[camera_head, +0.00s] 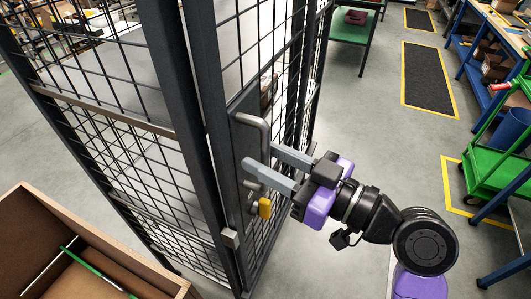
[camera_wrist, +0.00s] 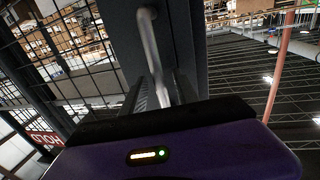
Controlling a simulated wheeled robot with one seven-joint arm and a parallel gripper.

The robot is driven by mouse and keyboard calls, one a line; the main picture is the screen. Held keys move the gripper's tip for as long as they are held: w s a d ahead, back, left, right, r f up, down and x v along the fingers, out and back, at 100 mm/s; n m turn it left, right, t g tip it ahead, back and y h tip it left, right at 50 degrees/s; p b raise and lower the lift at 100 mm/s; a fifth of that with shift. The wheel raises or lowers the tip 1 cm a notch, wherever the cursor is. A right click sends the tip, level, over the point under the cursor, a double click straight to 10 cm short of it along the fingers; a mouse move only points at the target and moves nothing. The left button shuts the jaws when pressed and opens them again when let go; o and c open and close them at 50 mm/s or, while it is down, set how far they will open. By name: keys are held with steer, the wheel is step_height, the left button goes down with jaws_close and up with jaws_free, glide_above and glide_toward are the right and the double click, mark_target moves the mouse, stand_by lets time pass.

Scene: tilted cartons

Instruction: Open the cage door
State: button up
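The cage door (camera_head: 285,75) is a dark steel frame with wire mesh and looks closed against the corner post. It carries a dark lock plate with a grey bar handle (camera_head: 252,120). Below the handle are a small grey latch part and a yellow piece (camera_head: 265,208). My gripper (camera_head: 260,157) is at the lower part of the handle, its two grey fingers spread apart. In the wrist view the handle (camera_wrist: 150,45) runs down between the fingers (camera_wrist: 162,92), with some room beside it. I cannot tell whether either finger touches the handle.
An open brown carton (camera_head: 150,283) holding a green-and-white stick stands at the lower left. A green cart (camera_head: 490,165) and blue shelving (camera_head: 470,60) stand on the right. A green table (camera_head: 350,30) is at the back. The grey floor between door and cart is mostly clear.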

steer(key=shift+w+a, duration=0.1)
steer(key=shift+a, duration=0.1)
jaws_close()
stand_by(1.3)
